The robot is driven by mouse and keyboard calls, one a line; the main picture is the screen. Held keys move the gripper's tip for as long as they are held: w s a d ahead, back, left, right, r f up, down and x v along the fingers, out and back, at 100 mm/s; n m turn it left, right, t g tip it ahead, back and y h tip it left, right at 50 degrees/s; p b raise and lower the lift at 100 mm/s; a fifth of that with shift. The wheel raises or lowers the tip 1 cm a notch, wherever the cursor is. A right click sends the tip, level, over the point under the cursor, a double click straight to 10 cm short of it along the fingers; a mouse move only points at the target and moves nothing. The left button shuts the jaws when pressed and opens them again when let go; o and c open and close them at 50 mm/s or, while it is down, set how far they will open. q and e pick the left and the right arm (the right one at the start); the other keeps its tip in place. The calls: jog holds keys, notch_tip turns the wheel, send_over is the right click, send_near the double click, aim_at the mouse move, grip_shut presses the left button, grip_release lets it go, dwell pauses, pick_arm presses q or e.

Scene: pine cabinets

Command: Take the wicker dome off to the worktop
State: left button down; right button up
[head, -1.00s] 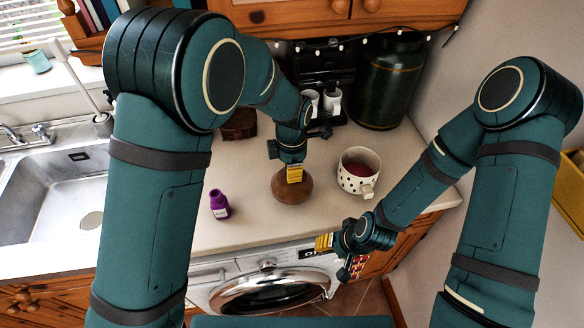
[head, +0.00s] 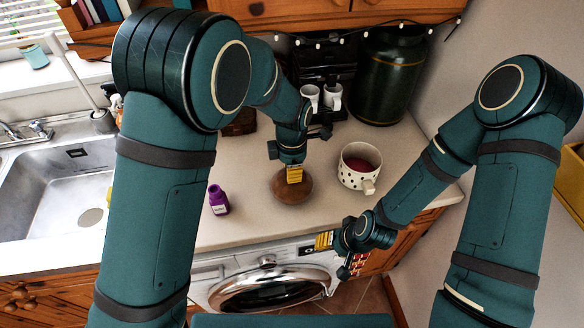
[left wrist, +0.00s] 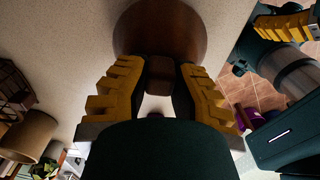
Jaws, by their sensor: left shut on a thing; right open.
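The wicker dome (head: 292,188) is a smooth brown rounded cover on the worktop (head: 244,225), left of the spotted mug. My left gripper (head: 294,175) points down over its top. In the left wrist view, the dome (left wrist: 160,28) fills the top middle, and the yellow-padded fingers of my left gripper (left wrist: 160,85) are shut on its brown knob (left wrist: 160,67). No clear gap shows under the dome, and whatever is beneath it is hidden. My right gripper (head: 336,254) is open and empty in front of the worktop's front edge, to the right of the dome.
A purple bottle (head: 218,199) stands left of the dome. A spotted mug (head: 358,178) with dark red contents stands to its right. White cups (head: 322,96) and a dark green canister (head: 388,80) are at the back. The sink (head: 55,195) is at left; the washing machine (head: 265,285) is below.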

pick_arm(q)
jog(key=shift+f+b, duration=0.35)
jog(key=shift+f, duration=0.25)
jog(key=c, duration=0.9)
grip_release()
jog(key=shift+o, duration=0.2)
jog(key=shift+r, duration=0.1)
notch_tip(320, 180, up, 12)
jog(key=shift+f, duration=0.1)
notch_tip(320, 180, up, 5)
jog(key=p, duration=0.4)
jog(key=shift+p, duration=0.3)
